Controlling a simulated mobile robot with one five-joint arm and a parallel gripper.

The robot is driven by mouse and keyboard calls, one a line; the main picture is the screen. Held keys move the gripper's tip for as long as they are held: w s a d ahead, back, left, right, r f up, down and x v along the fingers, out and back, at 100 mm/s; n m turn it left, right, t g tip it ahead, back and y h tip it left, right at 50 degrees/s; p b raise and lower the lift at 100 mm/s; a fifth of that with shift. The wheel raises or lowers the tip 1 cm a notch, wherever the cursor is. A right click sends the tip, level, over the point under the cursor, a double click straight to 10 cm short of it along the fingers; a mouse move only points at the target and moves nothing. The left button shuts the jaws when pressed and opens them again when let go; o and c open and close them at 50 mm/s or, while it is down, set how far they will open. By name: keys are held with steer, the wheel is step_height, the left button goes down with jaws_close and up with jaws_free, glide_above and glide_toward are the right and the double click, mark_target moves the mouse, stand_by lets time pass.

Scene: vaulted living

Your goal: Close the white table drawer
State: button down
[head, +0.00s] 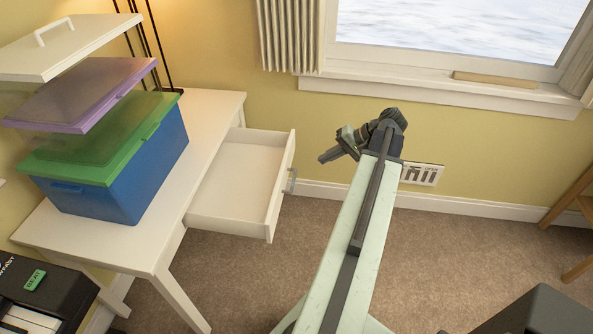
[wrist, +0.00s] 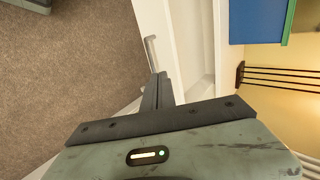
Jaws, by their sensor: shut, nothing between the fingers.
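The white table (head: 222,112) stands against the wall at the left in the head view. Its white drawer (head: 240,170) is pulled out to the right, and its inside looks empty. A grey handle (head: 292,181) is on the drawer front. My gripper (head: 325,157) is shut and empty, to the right of the drawer front, with a gap in the head view. In the wrist view, my shut fingers (wrist: 159,88) point toward the drawer front (wrist: 158,30), close to the handle (wrist: 151,52). I cannot tell whether they touch it.
A blue box with a green lid (head: 110,165) sits on the table, with a purple lid (head: 82,95) and a white lid (head: 65,50) above. A black keyboard-like device (head: 45,295) is at lower left.

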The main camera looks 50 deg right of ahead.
mark_target(284, 172)
steer(key=shift+w+a+r+b+x, duration=0.15)
steer(key=shift+w+r+b+x, duration=0.2)
steer(key=shift+b+x, duration=1.3)
steer(key=shift+w+a+r+b+x, duration=0.2)
steer(key=shift+r+b+x, duration=0.25)
steer(key=shift+x, duration=2.2)
steer(key=shift+w+a+r+b+x, duration=0.15)
steer(key=shift+w+r+b+x, duration=0.15)
steer(key=shift+b+x, duration=1.4)
steer(key=shift+w+a+f+p, duration=0.15)
steer(key=shift+w+f+p, duration=0.15)
steer(key=shift+p, duration=0.2)
